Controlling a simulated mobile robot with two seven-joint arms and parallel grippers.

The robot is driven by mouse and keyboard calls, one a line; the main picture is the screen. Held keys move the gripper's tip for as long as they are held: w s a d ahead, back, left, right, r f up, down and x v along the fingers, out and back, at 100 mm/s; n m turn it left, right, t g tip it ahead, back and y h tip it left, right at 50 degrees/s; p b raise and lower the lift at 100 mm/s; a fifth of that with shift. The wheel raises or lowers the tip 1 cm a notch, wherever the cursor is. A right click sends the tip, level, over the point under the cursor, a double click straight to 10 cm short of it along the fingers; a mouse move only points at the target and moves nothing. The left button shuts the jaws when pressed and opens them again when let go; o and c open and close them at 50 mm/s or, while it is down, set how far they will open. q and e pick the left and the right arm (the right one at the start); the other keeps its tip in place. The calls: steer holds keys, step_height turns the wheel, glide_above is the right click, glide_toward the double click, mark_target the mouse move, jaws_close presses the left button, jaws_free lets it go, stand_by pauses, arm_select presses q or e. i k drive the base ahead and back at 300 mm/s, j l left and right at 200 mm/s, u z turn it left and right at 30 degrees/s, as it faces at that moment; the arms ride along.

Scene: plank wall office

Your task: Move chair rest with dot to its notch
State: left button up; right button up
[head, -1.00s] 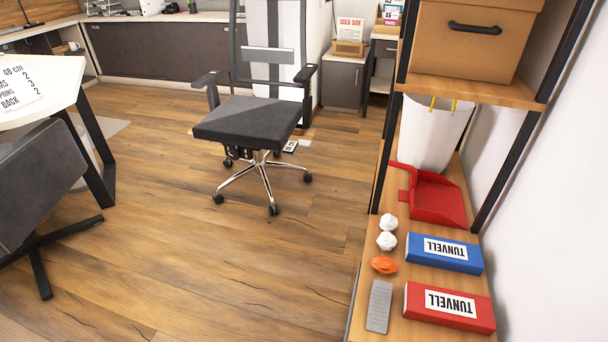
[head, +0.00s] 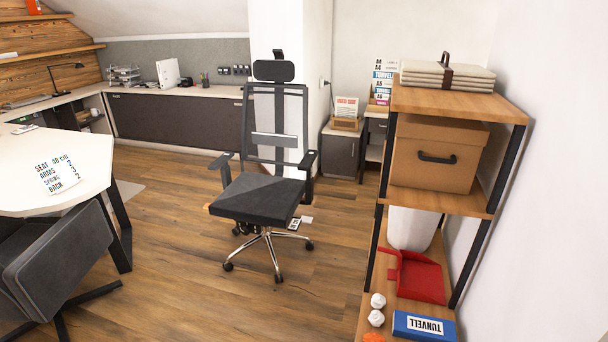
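A black office chair stands on the wood floor in the middle of the head view. It has a headrest (head: 274,71), a tall framed backrest (head: 276,122) with a pale cross band, a dark seat (head: 258,198) and two armrests, left (head: 221,161) and right (head: 308,160). A small orange patch (head: 209,207) shows at the left edge of the seat. I cannot make out a dot on any rest, nor any notches. A printed sheet (head: 58,173) on the white table lists seat, arms, spring and back with numbers. Neither of my grippers is in view.
A shelf unit (head: 455,101) stands close on the right, with a cardboard box, red dustpan and blue TUNVELL box (head: 424,326). A white table (head: 97,150) and grey chair (head: 60,262) are at left. Floor in front is clear.

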mark_target(306, 163)
steer(key=i+j, duration=0.35)
steer(key=j, duration=0.15)
steer(key=i+j, duration=0.3)
steer(key=j, duration=0.2)
steer(key=i+j, duration=0.35)
steer(key=j, duration=0.15)
steer(key=i+l, duration=0.1)
steer(key=i, duration=0.4)
steer(key=i+l, duration=0.15)
steer(key=i, duration=0.3)
steer(key=i+l+u, duration=0.1)
steer(key=i, duration=0.4)
